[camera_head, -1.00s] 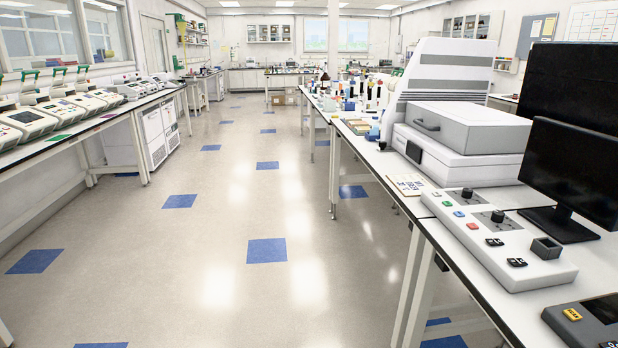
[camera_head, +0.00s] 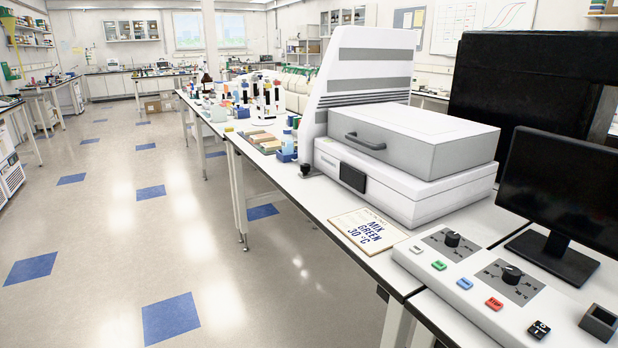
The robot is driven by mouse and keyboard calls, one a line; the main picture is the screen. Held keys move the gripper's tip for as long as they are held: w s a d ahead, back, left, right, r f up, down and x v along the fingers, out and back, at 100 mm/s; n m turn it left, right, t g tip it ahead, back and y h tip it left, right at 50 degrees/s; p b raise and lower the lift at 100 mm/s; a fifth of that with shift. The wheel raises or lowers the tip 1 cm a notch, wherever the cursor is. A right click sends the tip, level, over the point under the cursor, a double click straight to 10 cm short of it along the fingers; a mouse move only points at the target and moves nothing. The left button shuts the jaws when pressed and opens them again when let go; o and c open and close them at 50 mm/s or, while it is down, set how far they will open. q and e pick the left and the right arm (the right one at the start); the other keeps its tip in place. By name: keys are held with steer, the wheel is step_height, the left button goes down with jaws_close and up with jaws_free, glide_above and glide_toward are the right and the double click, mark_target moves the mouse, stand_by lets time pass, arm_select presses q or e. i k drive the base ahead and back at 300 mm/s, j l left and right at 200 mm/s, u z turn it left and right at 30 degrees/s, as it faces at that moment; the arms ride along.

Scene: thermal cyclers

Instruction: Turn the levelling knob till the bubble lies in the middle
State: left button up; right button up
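A large white and grey instrument (camera_head: 408,175) with a drawer-like grey upper box stands on the right bench. A small black knob (camera_head: 306,171) sits low at its left front corner, by the bench edge. I cannot tell if it is the levelling knob. A control panel (camera_head: 465,290) in front carries two black dial knobs, the rear one (camera_head: 452,239) and the front one (camera_head: 512,273). No bubble level can be made out. Neither of my grippers is in view.
A card reading "MIX GREEN 30 °C" (camera_head: 368,231) lies on the bench (camera_head: 315,205) before the instrument. A black monitor (camera_head: 563,190) stands at right. Bottles and racks (camera_head: 235,100) fill the bench further back. The floor aisle (camera_head: 110,215) at left is clear.

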mark_target(304, 167)
steer(key=i+j+z, duration=0.1)
steer(key=i, duration=0.35)
steer(key=i+j+z, duration=0.15)
steer(key=i+j, duration=0.15)
steer(key=i, duration=0.15)
steer(key=i+j+z, duration=0.1)
steer(key=i+j, duration=0.15)
steer(key=i, duration=0.2)
